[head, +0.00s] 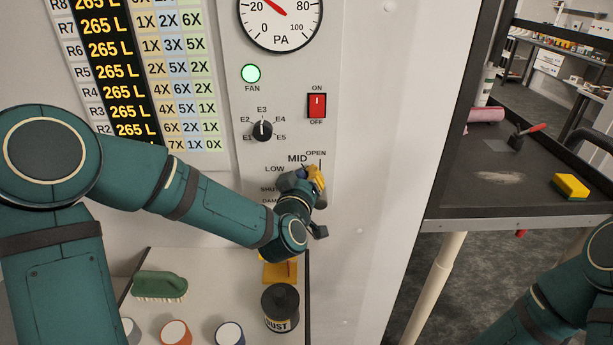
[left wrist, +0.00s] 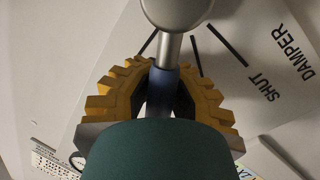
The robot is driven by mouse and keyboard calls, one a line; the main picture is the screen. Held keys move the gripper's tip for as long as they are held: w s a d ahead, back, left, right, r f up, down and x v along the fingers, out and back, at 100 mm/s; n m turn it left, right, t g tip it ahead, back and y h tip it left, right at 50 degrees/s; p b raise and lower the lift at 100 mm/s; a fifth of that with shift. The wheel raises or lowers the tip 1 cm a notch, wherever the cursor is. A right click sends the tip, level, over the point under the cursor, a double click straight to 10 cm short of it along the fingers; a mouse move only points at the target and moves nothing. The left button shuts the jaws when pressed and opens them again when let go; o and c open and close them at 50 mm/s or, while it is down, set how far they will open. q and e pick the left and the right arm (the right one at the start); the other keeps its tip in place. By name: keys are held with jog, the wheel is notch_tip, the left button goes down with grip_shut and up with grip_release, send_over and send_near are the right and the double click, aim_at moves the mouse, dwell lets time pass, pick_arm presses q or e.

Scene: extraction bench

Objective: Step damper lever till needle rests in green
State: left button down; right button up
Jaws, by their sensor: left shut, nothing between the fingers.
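The gauge (head: 281,22), marked PA, is cut off by the top edge of the head view. Its red needle points up and left, between 20 and 80; no green band shows. Below it is the damper scale, with LOW, MID (head: 297,158) and OPEN showing and SHUT partly covered. In the left wrist view a grey rod with a rounded end (left wrist: 177,14), probably the lever, stands by the yellow fingers (left wrist: 158,92). The left gripper is shut and empty. My right gripper is out of view.
Above the scale are a lit green FAN lamp (head: 251,73), a black selector knob (head: 262,130) and a red switch (head: 317,105). Below, a shelf holds a green brush (head: 160,285) and a dark dust jar (head: 280,308). A dark-topped cart (head: 523,212) stands at right.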

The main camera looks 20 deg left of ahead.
aim_at(324, 168)
pick_arm(q)
jog(key=shift+d+m, duration=0.3)
jog(key=d+m, duration=0.1)
jog(key=m, duration=0.1)
jog(key=shift+w+d+r+m+g+b, duration=0.15)
jog(key=shift+d+r+m+g+b, duration=0.05)
jog(key=shift+d+m+g+b, duration=0.2)
jog(key=shift+w+d+m+g+p, duration=0.15)
jog(key=shift+d+m+g+p, duration=0.2)
jog(key=shift+d+m, duration=0.45)
jog(key=shift+a+m, duration=0.15)
jog(key=shift+m, duration=0.15)
jog(key=c, duration=0.7)
grip_release()
jog(key=shift+r, duration=0.15)
jog(key=shift+c, duration=0.2)
jog(key=shift+a, duration=0.1)
jog(key=s+d+r, duration=0.1)
jog(key=s, duration=1.1)
jog(key=shift+r, duration=0.2)
